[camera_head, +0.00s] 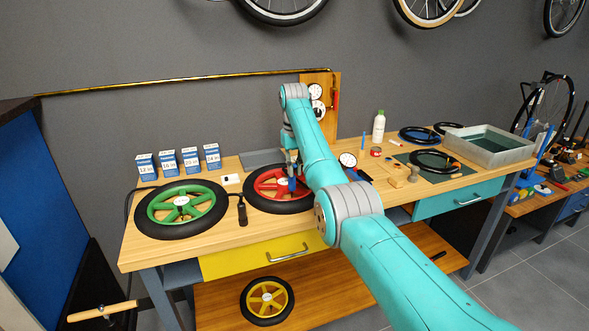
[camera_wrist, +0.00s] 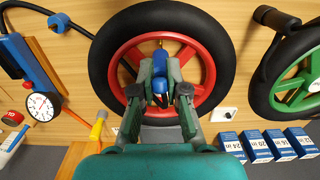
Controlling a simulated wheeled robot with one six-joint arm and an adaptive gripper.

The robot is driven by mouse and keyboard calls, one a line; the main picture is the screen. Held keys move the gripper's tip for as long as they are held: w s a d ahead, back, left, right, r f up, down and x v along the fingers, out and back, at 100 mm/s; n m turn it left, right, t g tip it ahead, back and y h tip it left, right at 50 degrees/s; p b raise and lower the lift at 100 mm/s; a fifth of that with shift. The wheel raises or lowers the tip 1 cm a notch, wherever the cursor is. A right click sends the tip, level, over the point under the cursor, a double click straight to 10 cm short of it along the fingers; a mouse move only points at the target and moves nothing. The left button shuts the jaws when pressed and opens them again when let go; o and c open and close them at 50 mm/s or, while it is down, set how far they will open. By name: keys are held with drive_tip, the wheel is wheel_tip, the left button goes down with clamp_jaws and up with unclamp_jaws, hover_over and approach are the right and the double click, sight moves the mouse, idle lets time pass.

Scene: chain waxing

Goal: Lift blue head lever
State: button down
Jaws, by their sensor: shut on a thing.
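The blue part also shows in the head view (camera_head: 292,186), partly covered by my gripper (camera_head: 291,170). In the wrist view my gripper (camera_wrist: 160,73) is shut on the blue part, with one grey-green finger on each side of it. The red wheel, with a black tyre, lies flat on the bench in the head view (camera_head: 261,184). The exact lever angle is hidden by the fingers.
A green wheel (camera_head: 181,208) lies left of the red one. A round gauge (camera_head: 347,159) with a hose stands to the right. Several blue-white boxes (camera_head: 190,160) line the bench's back left. A white-green bottle (camera_head: 379,126) stands at the back right.

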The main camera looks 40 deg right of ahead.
drive_tip(key=c, duration=1.2)
unclamp_jaws()
drive_tip(key=shift+o, duration=0.2)
wheel_tip(320, 180, up, 12)
